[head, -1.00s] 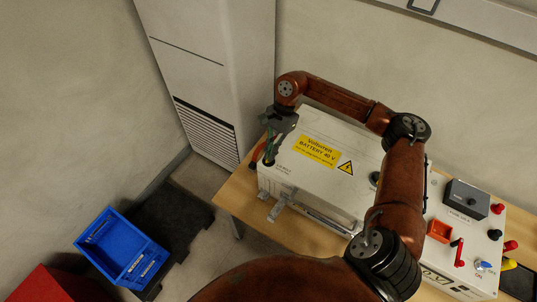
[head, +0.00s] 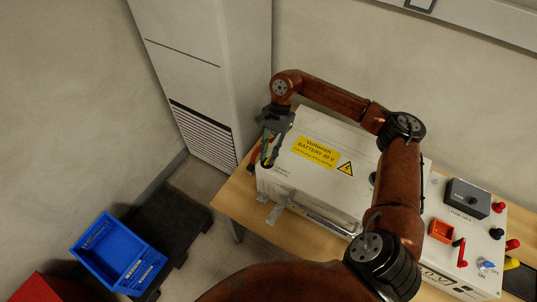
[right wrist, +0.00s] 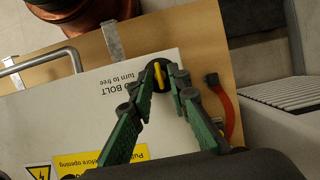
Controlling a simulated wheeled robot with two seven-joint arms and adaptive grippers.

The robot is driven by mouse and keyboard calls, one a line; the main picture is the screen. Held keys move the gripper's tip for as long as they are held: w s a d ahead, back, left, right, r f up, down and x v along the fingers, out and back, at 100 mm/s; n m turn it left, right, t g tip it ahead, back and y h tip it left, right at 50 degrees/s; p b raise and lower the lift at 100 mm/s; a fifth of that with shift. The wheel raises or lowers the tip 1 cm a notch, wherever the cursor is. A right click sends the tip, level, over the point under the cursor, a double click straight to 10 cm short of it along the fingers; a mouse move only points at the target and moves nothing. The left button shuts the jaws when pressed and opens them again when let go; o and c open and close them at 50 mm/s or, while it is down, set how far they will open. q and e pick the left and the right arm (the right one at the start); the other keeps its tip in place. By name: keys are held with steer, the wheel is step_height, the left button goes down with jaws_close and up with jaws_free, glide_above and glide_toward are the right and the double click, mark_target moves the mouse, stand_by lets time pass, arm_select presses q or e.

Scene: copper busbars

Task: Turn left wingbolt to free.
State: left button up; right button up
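The left wingbolt (right wrist: 158,75) is a yellow wing in a round black recess at a corner of the white battery box. In the right wrist view its wing stands upright in the picture, beside upside-down text ending "BOLT turn to free". My right gripper (right wrist: 162,73) reaches down to it, with its green fingers on either side of the wing. The fingers stand apart, and I see no clear contact. In the head view my right gripper (head: 268,158) is at the box's left end and hides the wingbolt. My left gripper is not in view.
The white battery box (head: 330,190) has a metal handle (head: 328,215) and latch (head: 276,213) on its front side. A red cable (right wrist: 229,110) runs close beside my right fingers. A control panel with knobs (head: 470,235) is to the right; a blue crate (head: 118,255) is lower left.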

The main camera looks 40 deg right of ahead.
steer(key=shift+o, duration=0.4)
steer(key=v, duration=1.2)
steer(key=shift+s+f, duration=0.1)
